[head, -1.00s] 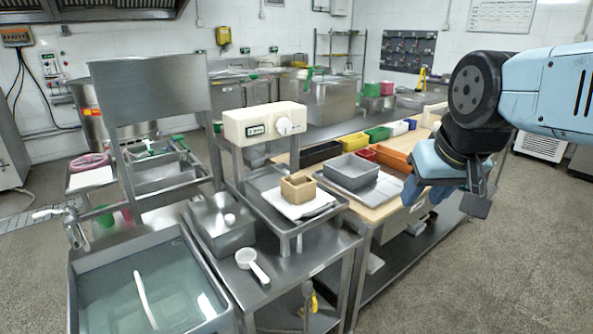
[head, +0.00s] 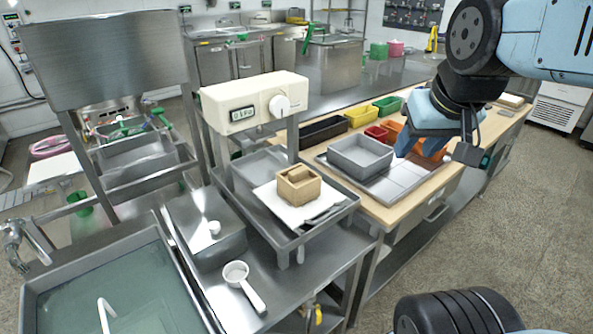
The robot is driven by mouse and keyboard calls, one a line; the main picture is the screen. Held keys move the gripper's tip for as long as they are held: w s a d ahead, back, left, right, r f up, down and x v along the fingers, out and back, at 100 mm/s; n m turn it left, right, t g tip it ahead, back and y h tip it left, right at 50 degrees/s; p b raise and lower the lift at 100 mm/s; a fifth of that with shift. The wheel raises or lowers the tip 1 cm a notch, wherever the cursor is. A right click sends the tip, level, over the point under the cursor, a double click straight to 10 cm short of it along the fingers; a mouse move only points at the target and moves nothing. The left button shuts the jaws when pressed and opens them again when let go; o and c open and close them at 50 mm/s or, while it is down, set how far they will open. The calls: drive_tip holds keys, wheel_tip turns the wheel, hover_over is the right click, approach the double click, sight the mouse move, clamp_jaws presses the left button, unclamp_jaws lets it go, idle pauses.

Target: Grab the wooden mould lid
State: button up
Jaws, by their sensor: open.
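A small wooden mould (head: 308,192) stands upright on a white sheet on the grey tray of the scale-like unit. The mould lid (head: 295,173), a small block of wood, appears to sit in the mould's top opening. How deep it sits is hard to tell. My gripper (head: 438,150) is open and empty, up and to the right of the mould, above the wooden counter. It touches neither mould nor lid. Part of the gripper is hidden by its own body.
A cream box with a dial (head: 255,103) rises behind the mould. A grey bin (head: 360,158) and coloured bins (head: 388,106) stand on the counter (head: 400,208). A white scoop (head: 243,282) lies in front. A water-filled sink (head: 125,295) is at the lower left.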

drive_tip(key=shift+o, duration=0.2)
drive_tip(key=shift+o, duration=0.8)
drive_tip(key=n+g+h, duration=0.2)
drive_tip(key=n+h, duration=1.2)
drive_tip(key=n, duration=0.5)
hover_over(290, 174)
drive_tip(key=s+d, duration=0.5)
wheel_tip(290, 174, down, 16)
drive_tip(key=f, duration=0.1)
drive_tip(key=a+f+n+t, duration=0.2)
drive_tip(key=a, duration=0.1)
drive_tip(key=w+a+f+n+t, duration=0.1)
drive_tip(key=a+n+t, duration=0.1)
drive_tip(key=a, duration=0.2)
drive_tip(key=a+f+n+t+h, duration=0.1)
drive_tip(key=a+f+t, duration=0.1)
drive_tip(key=a, duration=0.1)
drive_tip(key=shift+w+a+f+n, duration=0.15)
drive_tip(key=shift+a+f+n, duration=0.1)
drive_tip(key=shift+f+n, duration=0.15)
drive_tip(key=shift+x, duration=3.75)
drive_tip(key=shift+w+a, duration=0.1)
